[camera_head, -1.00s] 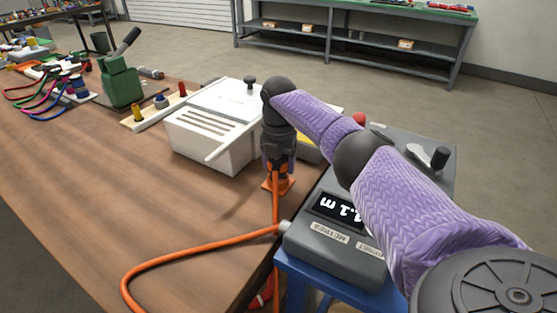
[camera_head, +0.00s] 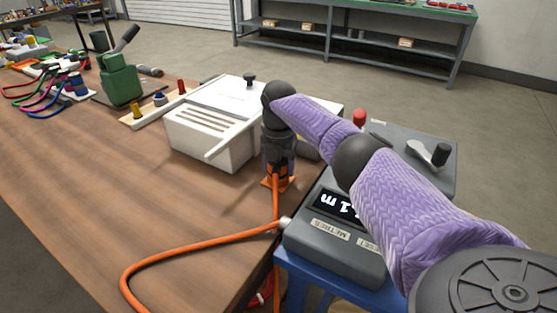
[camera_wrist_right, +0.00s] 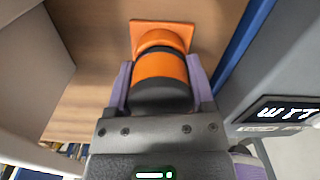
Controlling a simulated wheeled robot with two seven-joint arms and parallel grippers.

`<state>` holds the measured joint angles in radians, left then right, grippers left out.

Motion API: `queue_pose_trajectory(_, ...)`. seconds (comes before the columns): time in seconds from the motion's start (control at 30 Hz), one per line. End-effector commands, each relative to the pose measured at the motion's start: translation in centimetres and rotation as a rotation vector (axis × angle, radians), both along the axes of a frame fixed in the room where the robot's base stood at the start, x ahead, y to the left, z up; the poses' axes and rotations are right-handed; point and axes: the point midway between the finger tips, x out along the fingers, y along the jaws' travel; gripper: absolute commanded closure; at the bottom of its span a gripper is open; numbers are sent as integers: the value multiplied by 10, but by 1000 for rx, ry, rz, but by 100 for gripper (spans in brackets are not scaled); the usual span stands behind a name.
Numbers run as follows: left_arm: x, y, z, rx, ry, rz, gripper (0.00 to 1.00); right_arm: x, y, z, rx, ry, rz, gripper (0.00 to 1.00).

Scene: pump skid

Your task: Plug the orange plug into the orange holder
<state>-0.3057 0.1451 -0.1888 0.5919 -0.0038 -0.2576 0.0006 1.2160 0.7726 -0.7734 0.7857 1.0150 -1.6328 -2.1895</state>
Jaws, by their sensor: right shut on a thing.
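The orange plug (camera_wrist_right: 160,68) is between the purple fingers of my right gripper (camera_wrist_right: 162,88), which is shut on it. In the head view my right gripper (camera_head: 279,160) points down at the table edge, with the plug's orange part just below it. The orange holder (camera_wrist_right: 160,37) has a square base and a round socket. It also shows in the head view (camera_head: 285,184), directly under the gripper. The plug is lined up with the socket and meets it closely; how deep it sits cannot be told. My left gripper is not in view.
An orange cable (camera_head: 190,247) loops over the wooden table (camera_head: 100,180). A white slatted box (camera_head: 215,130) stands close left of the gripper. A grey meter box (camera_head: 335,245) with a display is at right on a blue stand (camera_head: 330,288). The table's front left is clear.

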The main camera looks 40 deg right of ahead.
Motion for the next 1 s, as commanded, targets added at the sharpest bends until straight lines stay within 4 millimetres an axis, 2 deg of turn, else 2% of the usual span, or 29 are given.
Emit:
queue_pose_trajectory(0.1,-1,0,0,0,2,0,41,-1,1,-2,1,5,0,100)
queue_pose_trajectory(0.13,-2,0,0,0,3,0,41,-1,1,-2,1,5,0,29)
queue_pose_trajectory(0.27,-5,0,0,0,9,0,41,-1,1,-2,1,6,0,2)
queue_pose_trajectory(0.7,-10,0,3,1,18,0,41,-3,0,-1,0,15,-2,0)
queue_pose_trajectory(0.77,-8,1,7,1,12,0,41,-2,0,10,0,10,-2,0)
queue_pose_trajectory(1.0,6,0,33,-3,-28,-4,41,1,2,76,0,-1,1,0)
